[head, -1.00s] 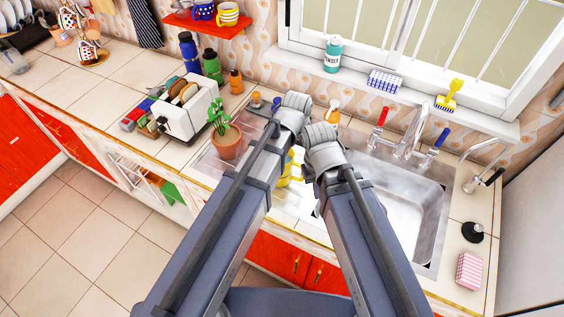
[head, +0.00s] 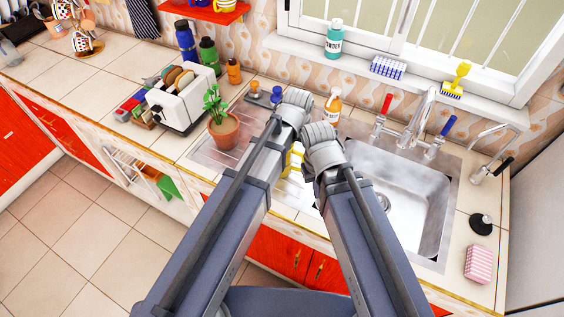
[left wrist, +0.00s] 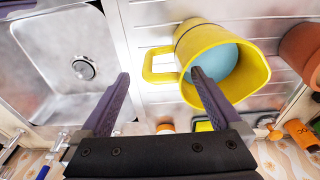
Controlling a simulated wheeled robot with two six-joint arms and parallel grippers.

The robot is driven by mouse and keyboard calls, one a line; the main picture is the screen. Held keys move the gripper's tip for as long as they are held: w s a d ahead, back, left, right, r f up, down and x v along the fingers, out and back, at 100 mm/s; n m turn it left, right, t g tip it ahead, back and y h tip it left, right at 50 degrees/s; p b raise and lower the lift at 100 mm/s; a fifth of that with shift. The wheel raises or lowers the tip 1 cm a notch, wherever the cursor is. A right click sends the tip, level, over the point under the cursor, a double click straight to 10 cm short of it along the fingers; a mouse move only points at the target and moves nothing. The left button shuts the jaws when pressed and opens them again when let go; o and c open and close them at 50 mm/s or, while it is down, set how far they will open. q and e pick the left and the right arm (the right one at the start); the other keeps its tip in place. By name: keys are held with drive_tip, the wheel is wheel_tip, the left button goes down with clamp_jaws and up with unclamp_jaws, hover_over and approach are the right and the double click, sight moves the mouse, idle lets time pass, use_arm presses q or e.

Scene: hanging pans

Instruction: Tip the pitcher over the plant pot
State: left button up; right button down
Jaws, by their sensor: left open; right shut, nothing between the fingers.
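The yellow pitcher (left wrist: 222,62) holds light blue water. It stands on the ribbed metal drainer beside the sink; in the head view only slivers of it (head: 294,160) show between my arms. My left gripper (left wrist: 160,78) is open in the left wrist view. The pitcher's handle lies between its fingers, and one finger overlaps the pitcher's mouth; contact cannot be told. The terracotta plant pot (head: 224,132) with a green plant stands left of my arms, and its side (left wrist: 302,52) shows at the right of the left wrist view. My right gripper (head: 319,180) is shut and empty, mostly hidden beneath its wrist.
The sink basin (head: 395,205) with taps is right of my arms. A toaster (head: 182,100) stands left of the pot. An orange bottle (head: 332,108) stands behind my wrists. A window sill (head: 390,85) with bottle and brushes runs along the back.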

use_arm(q)
wheel_tip(320, 180, down, 2)
drive_tip(key=shift+w+d+f+b, duration=0.1)
drive_tip(key=shift+f+b, duration=0.1)
drive_tip(key=shift+b, duration=0.5)
drive_tip(key=shift+r, duration=0.1)
clamp_jaws()
idle(0.3)
